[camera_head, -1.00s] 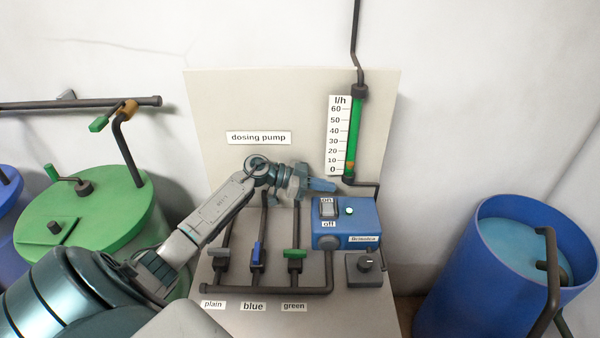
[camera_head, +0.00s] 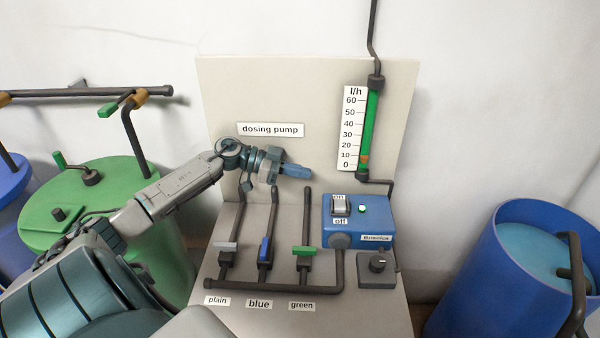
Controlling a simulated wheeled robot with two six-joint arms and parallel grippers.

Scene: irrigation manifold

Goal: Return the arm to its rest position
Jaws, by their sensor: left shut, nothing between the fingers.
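My left gripper (camera_head: 297,171) is shut and empty. It hangs in front of the dosing pump panel (camera_head: 225,95), above the valve pipes and up-left of the blue pump box (camera_head: 375,218). My left arm comes in from the lower left, its forearm rising across the green tank to the wrist. The gripper appears apart from the pump box and the valves. My right gripper is not in view.
Below the gripper stand the plain valve (camera_head: 226,247), blue valve (camera_head: 264,247) and green valve (camera_head: 304,252). A green tank (camera_head: 75,205) is at left, a blue barrel (camera_head: 500,280) at right. A flow gauge (camera_head: 370,125) rises behind the box.

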